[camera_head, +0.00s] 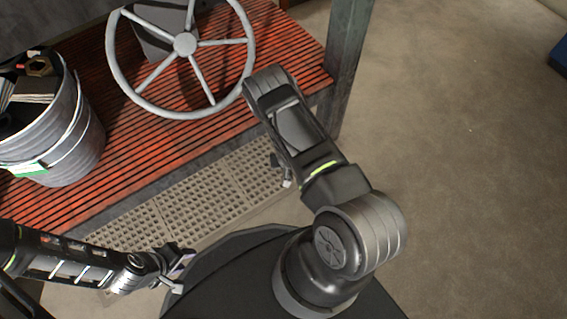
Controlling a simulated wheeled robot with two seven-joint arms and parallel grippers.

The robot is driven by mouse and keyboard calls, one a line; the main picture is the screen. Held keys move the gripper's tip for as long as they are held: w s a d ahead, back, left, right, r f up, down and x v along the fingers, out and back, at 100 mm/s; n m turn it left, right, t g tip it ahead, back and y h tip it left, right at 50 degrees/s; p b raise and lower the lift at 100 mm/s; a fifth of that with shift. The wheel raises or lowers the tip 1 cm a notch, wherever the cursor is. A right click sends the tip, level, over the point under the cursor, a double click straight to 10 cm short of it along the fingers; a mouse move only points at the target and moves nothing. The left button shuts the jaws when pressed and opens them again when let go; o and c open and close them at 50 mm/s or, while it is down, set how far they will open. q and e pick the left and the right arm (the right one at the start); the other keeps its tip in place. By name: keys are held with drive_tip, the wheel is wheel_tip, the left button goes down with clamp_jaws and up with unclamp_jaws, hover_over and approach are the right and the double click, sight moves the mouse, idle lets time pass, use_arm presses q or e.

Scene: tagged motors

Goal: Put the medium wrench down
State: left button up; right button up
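I cannot make out a medium wrench anywhere in the head view. My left gripper (179,273) is low in the picture, left of centre, in front of the bench and beside my own dark base. Its two fingers look spread apart, with nothing visible between them. My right arm reaches up across the middle toward the bench's right end. Its gripper is mostly hidden behind the arm; only a small part (286,178) shows, so its state is unclear.
A red slatted bench (207,126) carries a grey spoked handwheel (184,44). A metal bucket (78,145) at the left holds several dark items. A perforated lower shelf (215,190) lies below.

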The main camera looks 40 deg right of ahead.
drive_tip(key=shift+w+d+f, duration=0.1)
drive_tip(key=shift+f, duration=0.25)
drive_tip(key=shift+r, duration=0.1)
clamp_jaws()
idle(0.5)
